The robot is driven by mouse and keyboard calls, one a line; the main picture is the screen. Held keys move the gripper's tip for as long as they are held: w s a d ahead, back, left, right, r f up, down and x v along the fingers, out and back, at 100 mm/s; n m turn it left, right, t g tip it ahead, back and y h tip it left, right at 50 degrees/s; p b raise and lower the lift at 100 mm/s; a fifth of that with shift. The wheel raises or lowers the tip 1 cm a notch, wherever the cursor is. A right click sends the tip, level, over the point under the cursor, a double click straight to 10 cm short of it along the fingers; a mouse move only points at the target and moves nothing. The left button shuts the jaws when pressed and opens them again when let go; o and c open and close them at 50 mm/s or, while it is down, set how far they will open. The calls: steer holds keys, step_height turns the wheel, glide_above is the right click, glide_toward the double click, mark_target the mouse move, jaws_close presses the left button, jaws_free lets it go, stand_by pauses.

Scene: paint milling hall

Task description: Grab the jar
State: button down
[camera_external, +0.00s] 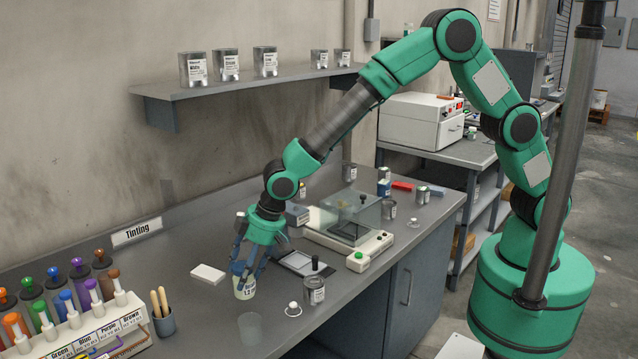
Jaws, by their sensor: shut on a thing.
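A small white jar (245,287) with a dark printed label is between the fingers of my gripper (247,272). My gripper points down and is shut on the jar, over the grey bench top near its front edge. The fingers cover the jar's upper part and sides. I cannot tell whether the jar's base touches the bench.
A clear cup (250,329) stands in front of the jar. A dark-capped bottle (314,288) and a small white round item (293,309) are to its right. A balance (349,238) stands behind. A rack of coloured syringes (95,325) is at left. A shelf (245,82) hangs above.

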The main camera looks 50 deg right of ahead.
steer(key=s+d+r, duration=0.1)
steer(key=s+d, duration=0.4)
steer(key=shift+s+d+p, duration=0.2)
steer(key=shift+d+p, duration=0.1)
steer(key=shift+p, duration=0.15)
